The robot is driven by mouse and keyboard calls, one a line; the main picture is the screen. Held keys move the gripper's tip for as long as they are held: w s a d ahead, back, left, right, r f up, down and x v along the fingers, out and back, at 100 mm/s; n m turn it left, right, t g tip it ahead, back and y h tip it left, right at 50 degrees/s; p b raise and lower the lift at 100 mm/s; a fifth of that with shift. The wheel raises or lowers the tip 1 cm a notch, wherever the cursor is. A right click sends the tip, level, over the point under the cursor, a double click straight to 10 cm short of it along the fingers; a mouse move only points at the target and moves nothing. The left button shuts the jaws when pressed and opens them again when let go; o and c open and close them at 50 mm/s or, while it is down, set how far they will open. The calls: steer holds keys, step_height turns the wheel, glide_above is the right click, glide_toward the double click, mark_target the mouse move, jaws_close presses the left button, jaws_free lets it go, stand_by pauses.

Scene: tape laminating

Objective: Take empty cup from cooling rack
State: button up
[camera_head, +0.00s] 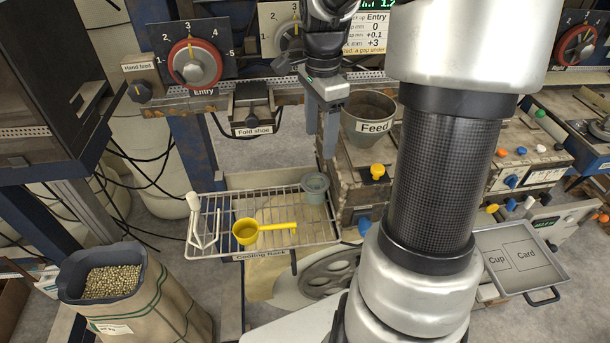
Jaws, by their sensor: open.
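The cooling rack (210,246) is a wire rack with a "Cooling Rack" label on its front edge. A small grey-green cup (315,188) stands at its right back corner; its inside is too small to make out clearly. My gripper (321,146) points down above and a little right of this cup in the picture. Its jaws are open, seen nearly edge-on, with nothing visible between them. The fingertips appear apart from the cup; the exact height gap is hard to tell.
A yellow scoop (247,231) and a white wire tool (197,220) lie on the rack. The "Feed" hopper (369,118) stands close right of my gripper. A tray (520,259) marked "Cup" and "Card" is at right. A sack of pellets (150,309) stands front left.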

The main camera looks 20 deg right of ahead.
mark_target(318, 176)
step_height(318, 176, down, 13)
steer(key=shift+s+f, duration=0.1)
stand_by(0.4)
steer(key=c, duration=0.7)
steer(key=shift+c, duration=0.2)
